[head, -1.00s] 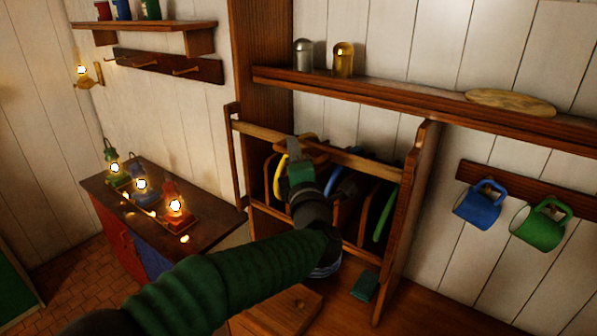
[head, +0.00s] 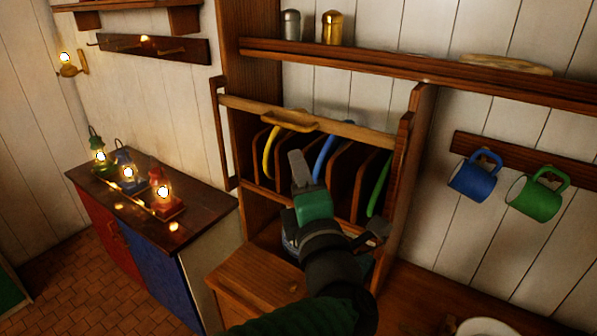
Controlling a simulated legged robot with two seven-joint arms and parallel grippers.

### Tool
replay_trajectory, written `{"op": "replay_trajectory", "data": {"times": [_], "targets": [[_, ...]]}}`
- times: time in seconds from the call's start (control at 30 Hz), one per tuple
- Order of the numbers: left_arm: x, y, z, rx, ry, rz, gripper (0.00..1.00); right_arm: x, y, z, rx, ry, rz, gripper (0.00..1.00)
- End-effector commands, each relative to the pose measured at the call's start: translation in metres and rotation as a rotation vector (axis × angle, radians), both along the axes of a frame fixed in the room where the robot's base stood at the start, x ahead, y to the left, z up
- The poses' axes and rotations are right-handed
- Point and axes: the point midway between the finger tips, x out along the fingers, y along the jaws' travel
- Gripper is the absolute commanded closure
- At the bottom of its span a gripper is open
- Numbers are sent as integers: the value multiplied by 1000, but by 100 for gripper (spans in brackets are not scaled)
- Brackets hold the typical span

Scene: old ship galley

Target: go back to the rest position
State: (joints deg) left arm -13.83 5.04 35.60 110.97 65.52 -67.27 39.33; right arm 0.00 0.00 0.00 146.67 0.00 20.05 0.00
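My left gripper (head: 299,166) is in front of the plate rack (head: 405,190), at the end of my green-sleeved arm from the bottom. One grey finger points up between the yellow plate (head: 268,152) and the blue plate (head: 323,158). I see nothing held, but cannot tell whether the fingers are apart. The yellow, blue and green (head: 377,188) plates stand on edge in the rack's slots. A wooden bar (head: 350,130) with a handle crosses the rack's upper front. My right gripper is not in view.
Blue (head: 472,180) and green (head: 535,198) mugs hang at the right. Shakers (head: 332,28) stand on the upper shelf (head: 390,67). Lit lanterns (head: 128,175) stand on the left cabinet (head: 195,205). A wooden block (head: 250,280) is below the rack. Part of a pale round dish (head: 485,327) shows at the bottom right.

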Motion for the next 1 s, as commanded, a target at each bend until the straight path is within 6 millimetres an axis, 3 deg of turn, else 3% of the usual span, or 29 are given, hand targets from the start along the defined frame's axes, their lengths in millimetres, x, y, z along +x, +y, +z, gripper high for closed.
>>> {"op": "replay_trajectory", "data": {"times": [0.07,0.17,0.23,0.3,0.37,0.4,0.47,0.5,0.6,0.7,0.8,1.0], "targets": [[6,1,-7,54,14,-21,66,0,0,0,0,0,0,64],[27,5,-43,290,93,-117,66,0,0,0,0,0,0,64],[38,17,-97,550,216,-230,66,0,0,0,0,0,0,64],[35,38,-157,782,359,-348,66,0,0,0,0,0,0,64],[22,60,-206,942,484,-445,66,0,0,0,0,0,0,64],[9,77,-237,1034,566,-510,66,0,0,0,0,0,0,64],[-15,103,-279,1150,690,-611,66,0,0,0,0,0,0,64],[-35,121,-305,1217,771,-680,66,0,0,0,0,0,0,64],[-91,164,-357,1339,963,-858,66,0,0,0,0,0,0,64],[-141,197,-388,1406,1108,-1012,66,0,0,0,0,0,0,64],[-174,215,-402,1434,1192,-1112,66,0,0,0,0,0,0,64],[-187,222,-407,1444,1224,-1156,66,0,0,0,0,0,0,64]]}}
